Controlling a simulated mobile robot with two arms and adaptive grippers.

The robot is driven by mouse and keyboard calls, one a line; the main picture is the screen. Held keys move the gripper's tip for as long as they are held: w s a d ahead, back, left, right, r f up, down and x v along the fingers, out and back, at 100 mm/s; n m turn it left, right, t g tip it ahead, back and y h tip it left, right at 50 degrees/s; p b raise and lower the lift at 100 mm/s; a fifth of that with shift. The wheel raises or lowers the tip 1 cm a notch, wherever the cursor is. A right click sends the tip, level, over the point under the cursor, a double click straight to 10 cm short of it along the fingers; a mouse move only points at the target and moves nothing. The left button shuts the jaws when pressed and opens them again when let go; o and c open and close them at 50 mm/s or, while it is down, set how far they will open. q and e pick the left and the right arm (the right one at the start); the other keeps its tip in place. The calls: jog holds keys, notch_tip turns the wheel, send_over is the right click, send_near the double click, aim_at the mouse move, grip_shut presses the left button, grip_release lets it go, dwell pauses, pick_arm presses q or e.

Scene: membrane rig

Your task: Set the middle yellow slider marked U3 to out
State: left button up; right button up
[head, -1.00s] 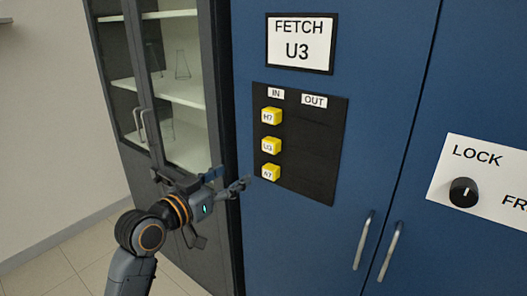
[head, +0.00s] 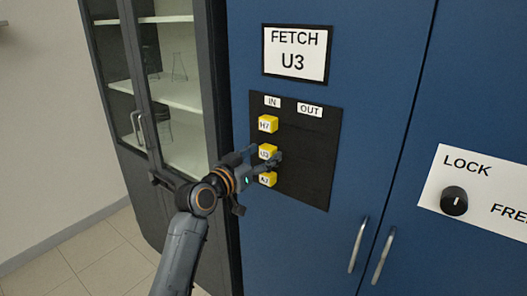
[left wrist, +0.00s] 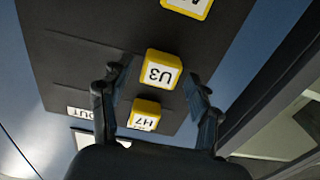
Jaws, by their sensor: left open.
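The yellow slider marked U3 (head: 266,151) is the middle one of three on a black panel (head: 310,165), at the left, under the IN label (head: 272,101). The OUT label (head: 309,110) is to its right. My left gripper (head: 264,158) is open at U3 and partly covers it in the head view. In the left wrist view, U3 (left wrist: 163,69) appears upside down between the fingertips of the left gripper (left wrist: 157,80), with a gap on each side. I cannot tell how deep the fingers reach around it. My right gripper is not in view.
Yellow slider H7 (head: 268,123) is just above U3 and A7 (head: 267,179) just below, both on the left side. A sign reading FETCH U3 (head: 296,53) hangs above. A LOCK knob (head: 454,201) and door handles (head: 359,245) are to the right. The panel's right side is clear.

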pick_arm(q)
jog(key=shift+w+d, duration=0.25)
jog(key=shift+w, duration=0.05)
jog(key=shift+c, duration=0.2)
